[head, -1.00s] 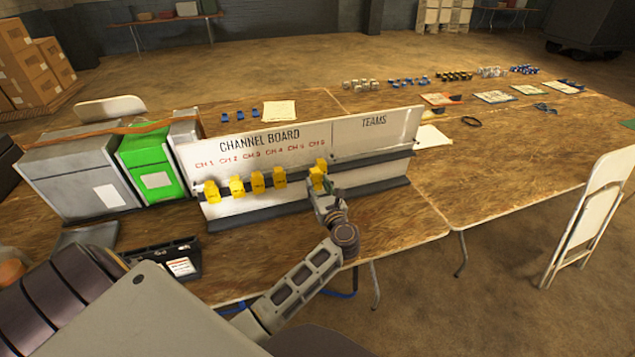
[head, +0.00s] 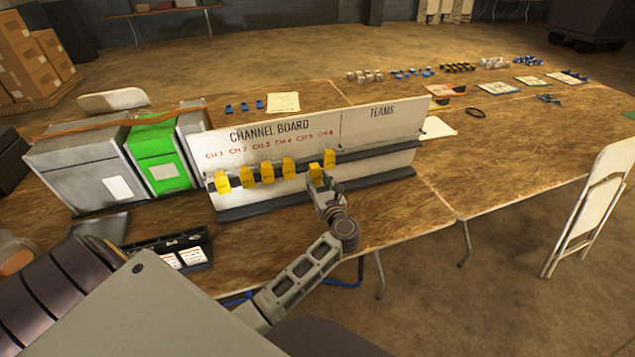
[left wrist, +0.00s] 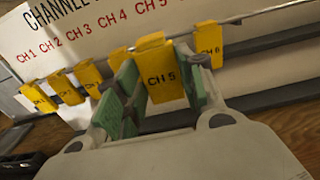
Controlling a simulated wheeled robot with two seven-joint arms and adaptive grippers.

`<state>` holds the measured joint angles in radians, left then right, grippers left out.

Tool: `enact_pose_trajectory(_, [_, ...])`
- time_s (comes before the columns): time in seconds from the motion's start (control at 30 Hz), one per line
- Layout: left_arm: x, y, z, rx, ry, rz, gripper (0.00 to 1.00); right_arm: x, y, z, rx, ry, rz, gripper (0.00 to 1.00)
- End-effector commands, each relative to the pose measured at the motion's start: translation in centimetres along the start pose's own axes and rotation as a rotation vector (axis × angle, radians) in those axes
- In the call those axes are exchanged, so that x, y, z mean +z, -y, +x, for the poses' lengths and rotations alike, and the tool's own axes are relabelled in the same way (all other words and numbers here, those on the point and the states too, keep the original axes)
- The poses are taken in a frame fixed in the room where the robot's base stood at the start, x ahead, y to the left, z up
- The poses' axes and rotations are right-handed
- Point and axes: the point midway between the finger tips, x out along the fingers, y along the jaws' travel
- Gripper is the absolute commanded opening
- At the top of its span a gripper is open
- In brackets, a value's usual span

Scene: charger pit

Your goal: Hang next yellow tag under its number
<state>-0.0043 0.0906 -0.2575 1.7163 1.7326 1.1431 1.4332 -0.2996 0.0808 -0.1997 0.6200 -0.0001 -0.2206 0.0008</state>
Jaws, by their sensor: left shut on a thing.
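The white channel board (head: 285,150) stands on the table with red labels CH 1 to CH 6. Yellow tags hang on its dark rail under CH 1 to CH 4, and a CH 6 tag (head: 329,159) hangs at the right. My left gripper (head: 322,188) is shut on the yellow CH 5 tag (left wrist: 165,75), held upright between green pads. In the left wrist view it lies between a partly hidden tag (left wrist: 118,58) and the CH 6 tag (left wrist: 208,45). It is in front of the rail; I cannot tell whether it touches. My right gripper is out of view.
Grey and green bins (head: 158,160) stand left of the board. A black tray (head: 180,250) lies on the table in front. Blue pieces and a paper (head: 283,103) lie behind the board. A white folding chair (head: 595,205) stands at the right.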

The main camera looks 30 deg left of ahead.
Motion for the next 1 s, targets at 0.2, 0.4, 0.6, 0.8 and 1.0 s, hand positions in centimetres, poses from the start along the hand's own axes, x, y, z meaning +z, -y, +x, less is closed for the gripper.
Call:
enact_pose_trajectory(0.2, [0.0, 0.0, 0.0, 0.001, -0.001, 0.0, 0.19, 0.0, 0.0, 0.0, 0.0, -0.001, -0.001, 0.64])
enact_pose_trajectory(0.4, [0.0, 0.0, 0.0, 0.0, -0.001, 0.0, 0.19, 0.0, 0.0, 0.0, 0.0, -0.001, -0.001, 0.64])
enact_pose_trajectory(0.6, [0.0, 0.0, 0.3, 0.0, -0.001, 0.0, 0.19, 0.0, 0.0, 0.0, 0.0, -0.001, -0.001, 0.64])
enact_pose_trajectory(0.8, [0.1, 0.0, 0.9, 0.0, -0.001, 0.001, 0.19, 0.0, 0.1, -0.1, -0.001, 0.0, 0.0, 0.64])
enact_pose_trajectory(1.0, [0.1, 0.0, 1.8, 0.0, 0.0, 0.001, 0.19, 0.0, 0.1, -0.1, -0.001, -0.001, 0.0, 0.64])
